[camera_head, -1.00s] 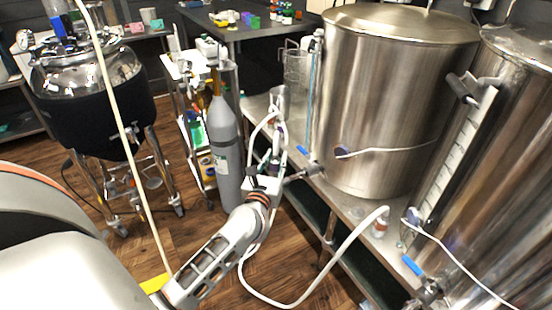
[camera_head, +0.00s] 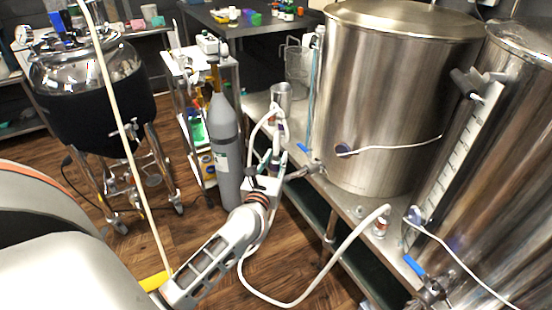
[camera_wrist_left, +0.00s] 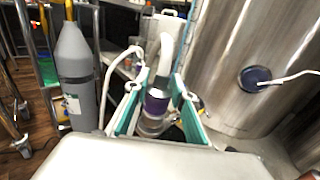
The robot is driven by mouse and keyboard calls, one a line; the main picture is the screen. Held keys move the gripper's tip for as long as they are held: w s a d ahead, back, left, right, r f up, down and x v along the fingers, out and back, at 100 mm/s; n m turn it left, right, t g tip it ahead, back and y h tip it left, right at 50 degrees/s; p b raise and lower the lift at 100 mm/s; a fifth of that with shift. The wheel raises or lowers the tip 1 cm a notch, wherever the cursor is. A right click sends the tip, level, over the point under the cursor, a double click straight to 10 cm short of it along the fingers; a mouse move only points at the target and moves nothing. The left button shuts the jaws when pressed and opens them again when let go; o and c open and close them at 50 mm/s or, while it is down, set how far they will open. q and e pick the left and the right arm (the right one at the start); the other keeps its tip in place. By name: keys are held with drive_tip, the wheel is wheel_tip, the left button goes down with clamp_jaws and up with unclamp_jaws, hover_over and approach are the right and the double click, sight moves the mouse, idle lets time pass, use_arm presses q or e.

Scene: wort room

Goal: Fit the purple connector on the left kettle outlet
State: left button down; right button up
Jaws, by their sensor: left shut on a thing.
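The left kettle (camera_head: 385,100) is the large steel vessel on the stand. Its outlet (camera_head: 308,170), a valve with a blue handle, sticks out low on its left side. My left gripper (camera_head: 272,166) is beside the outlet, to its left. In the left wrist view its teal-lined fingers (camera_wrist_left: 157,100) are shut on the purple connector (camera_wrist_left: 156,104), which has a white hose end (camera_wrist_left: 166,55) rising from it. In the head view the connector is small and partly hidden by the gripper. I cannot tell whether it touches the outlet. My right gripper is not in view.
A grey gas cylinder (camera_head: 226,150) stands close left of my left gripper. A white hose (camera_head: 345,245) loops below the arm to the stand's front. A second steel kettle (camera_head: 500,150) with a blue-handled valve (camera_head: 413,266) is at right. A black-jacketed tank (camera_head: 90,105) stands at left.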

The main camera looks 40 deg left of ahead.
use_arm(q)
drive_tip(key=shift+f, duration=0.5)
drive_tip(key=c, duration=1.6)
unclamp_jaws()
